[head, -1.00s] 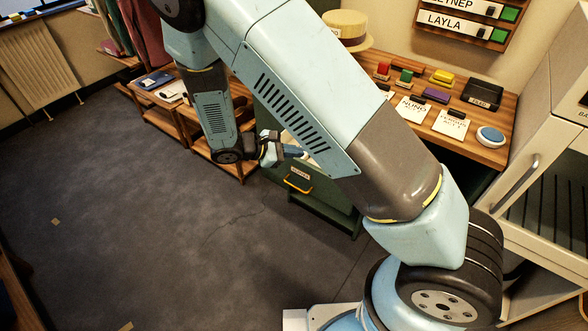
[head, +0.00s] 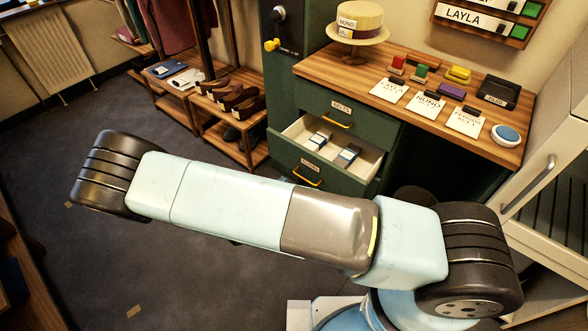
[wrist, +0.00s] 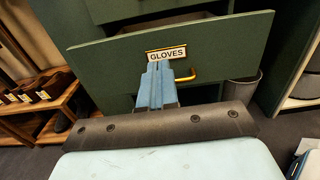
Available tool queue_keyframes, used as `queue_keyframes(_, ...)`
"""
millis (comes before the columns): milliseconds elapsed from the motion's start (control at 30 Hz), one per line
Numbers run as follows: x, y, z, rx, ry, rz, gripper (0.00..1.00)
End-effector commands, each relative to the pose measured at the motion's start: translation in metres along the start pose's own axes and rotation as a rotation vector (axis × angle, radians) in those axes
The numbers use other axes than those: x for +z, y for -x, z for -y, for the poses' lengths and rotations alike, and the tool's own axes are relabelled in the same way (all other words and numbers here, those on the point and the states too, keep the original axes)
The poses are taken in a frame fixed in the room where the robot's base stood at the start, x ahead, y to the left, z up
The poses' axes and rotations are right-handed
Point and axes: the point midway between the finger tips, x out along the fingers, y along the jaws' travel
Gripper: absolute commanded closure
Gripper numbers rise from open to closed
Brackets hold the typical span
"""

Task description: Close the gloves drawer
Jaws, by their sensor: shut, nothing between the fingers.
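The gloves drawer (head: 285,156) is pulled out of the green cabinet in the head view. Its pale inside holds two blue-and-white packets (head: 319,138). In the wrist view the green drawer front (wrist: 230,42) fills the upper middle, with a white GLOVES label (wrist: 166,53) and a yellow handle (wrist: 187,77). My gripper (wrist: 157,66) is shut and empty, its blue fingers pointing at the drawer front just below the label, left of the handle. I cannot tell whether the fingertips touch it. In the head view my arm hides the gripper.
The belts drawer (head: 335,115) above is shut. A wooden top (head: 330,70) carries a straw hat (head: 357,22) and cards. A shoe rack (head: 228,115) stands left of the cabinet. A white cabinet (head: 555,150) stands at right. Floor at left is clear.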

Motion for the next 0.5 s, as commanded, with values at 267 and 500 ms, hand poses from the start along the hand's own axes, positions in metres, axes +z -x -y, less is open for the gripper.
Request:
queue_keyframes(267, 0.0, -0.041, 0.001, -0.004, 0.0, 0.0, 1.0)
queue_keyframes(500, 0.0, -0.084, 0.001, -0.005, 0.0, 0.0, 1.0)
